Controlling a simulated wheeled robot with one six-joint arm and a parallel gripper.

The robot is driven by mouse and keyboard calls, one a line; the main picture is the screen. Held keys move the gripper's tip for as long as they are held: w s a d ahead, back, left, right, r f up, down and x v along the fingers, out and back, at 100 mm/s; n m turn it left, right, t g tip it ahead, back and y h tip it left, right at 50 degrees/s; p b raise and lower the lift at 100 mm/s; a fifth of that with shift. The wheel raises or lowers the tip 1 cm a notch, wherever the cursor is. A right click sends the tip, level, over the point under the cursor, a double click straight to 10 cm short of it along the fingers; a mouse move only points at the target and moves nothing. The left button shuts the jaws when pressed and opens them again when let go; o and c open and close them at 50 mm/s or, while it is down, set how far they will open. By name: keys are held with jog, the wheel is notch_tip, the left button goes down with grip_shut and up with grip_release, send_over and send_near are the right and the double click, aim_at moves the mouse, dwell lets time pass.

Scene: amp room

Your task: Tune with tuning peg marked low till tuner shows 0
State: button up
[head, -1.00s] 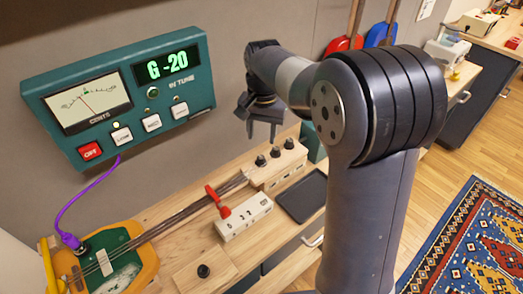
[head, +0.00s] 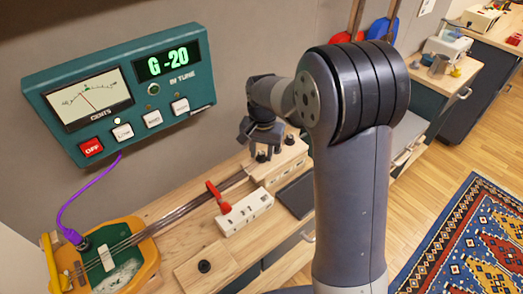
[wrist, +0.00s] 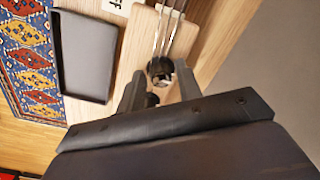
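The teal tuner (head: 200,93) on the wall shows "G -20" on its green display (head: 167,61); its meter needle (head: 87,102) leans left. The wooden headstock block (head: 262,178) carries dark pegs at the end of the strings (head: 190,205). My gripper (head: 262,152) is down at these pegs and partly hides them. In the wrist view my gripper (wrist: 160,88) is open, its fingers on either side of a dark peg (wrist: 160,68). A second peg (wrist: 150,99) shows closer to the palm. I cannot read any peg marking, nor tell whether the fingers touch a peg.
A white box with a red lever (head: 245,213) stands in front of the strings. A dark tray (wrist: 85,55) lies beside the headstock block. The green and yellow instrument body (head: 122,268), with a purple cable (head: 62,205), is at lower left. A wall stands close behind.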

grip_shut()
jog(key=shift+m, duration=0.4)
jog(key=m, duration=0.3)
jog(key=shift+a+m, duration=0.1)
jog(key=shift+m, duration=1.9)
jog(key=shift+w, duration=0.1)
jog(key=shift+o, duration=1.2)
grip_release()
jog(key=shift+r, duration=0.15)
